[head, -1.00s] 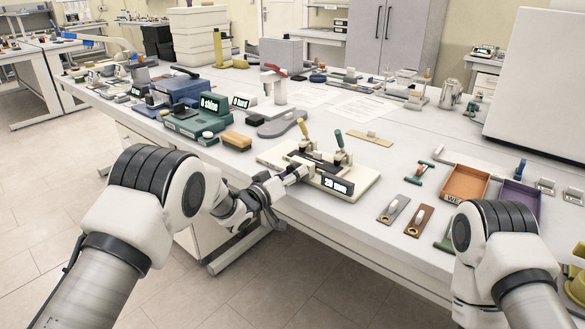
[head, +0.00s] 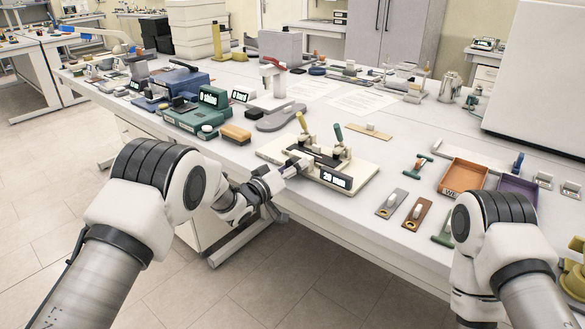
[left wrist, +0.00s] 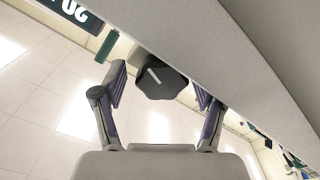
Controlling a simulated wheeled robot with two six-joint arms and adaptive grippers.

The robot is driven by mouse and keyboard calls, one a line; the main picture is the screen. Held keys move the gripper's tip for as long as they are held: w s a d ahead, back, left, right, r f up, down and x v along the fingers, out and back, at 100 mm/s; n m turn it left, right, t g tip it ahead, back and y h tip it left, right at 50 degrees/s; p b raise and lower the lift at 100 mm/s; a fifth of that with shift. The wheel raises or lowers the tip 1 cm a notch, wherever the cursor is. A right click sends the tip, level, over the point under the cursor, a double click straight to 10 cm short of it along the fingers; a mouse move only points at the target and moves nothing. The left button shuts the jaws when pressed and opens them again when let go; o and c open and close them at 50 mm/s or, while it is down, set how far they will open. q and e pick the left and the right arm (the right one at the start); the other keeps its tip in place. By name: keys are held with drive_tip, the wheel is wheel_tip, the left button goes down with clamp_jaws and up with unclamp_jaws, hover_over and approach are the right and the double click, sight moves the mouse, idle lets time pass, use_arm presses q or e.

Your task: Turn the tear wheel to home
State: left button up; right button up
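The tear wheel (left wrist: 161,78) is a dark faceted knob with a short white line on its face, tilted in the left wrist view. It is on the front side of the tear fixture, a pale base plate (head: 361,176) with a yellow-handled and a green-handled clamp and a display (head: 335,180). My left gripper (head: 299,167) is at the fixture's front left edge. In the left wrist view my left gripper (left wrist: 161,82) is open, with one finger on each side of the wheel and small gaps visible. The wheel is not clear in the head view. My right gripper is out of view.
Grey (head: 392,203) and brown (head: 417,214) plates lie right of the fixture, near an orange tray (head: 463,177) and a purple tray (head: 518,196). A brown block (head: 235,134) and a green device (head: 198,118) stand to the left. The table edge runs close beside my left gripper.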

use_arm(q)
drive_tip(key=shift+f, duration=0.15)
drive_tip(key=shift+a+f+m+b, duration=0.1)
drive_tip(key=shift+m+b, duration=0.2)
drive_tip(key=shift+b, duration=0.05)
drive_tip(key=m+b, duration=0.3)
drive_tip(key=f+m+b, duration=0.1)
drive_tip(key=m+b, duration=0.2)
drive_tip(key=b, duration=0.1)
drive_tip(key=shift+s+a+r+m+p, duration=0.3)
drive_tip(key=shift+s+a+r+p, duration=0.25)
drive_tip(key=shift+s+r, duration=0.1)
drive_tip(key=v, duration=0.6)
drive_tip(key=s+a+f+n+g+y+p, duration=0.2)
drive_tip(key=s+a+f, duration=0.3)
drive_tip(key=s+f, duration=0.3)
drive_tip(key=s+a+f+n+g+y+p, duration=0.3)
drive_tip(key=s+f, duration=0.5)
drive_tip(key=f, duration=0.5)
drive_tip(key=shift+a+y+p, duration=0.7)
drive_tip(key=shift+a+y, duration=0.35)
drive_tip(key=shift+y, duration=0.05)
drive_tip(key=shift+w, duration=0.1)
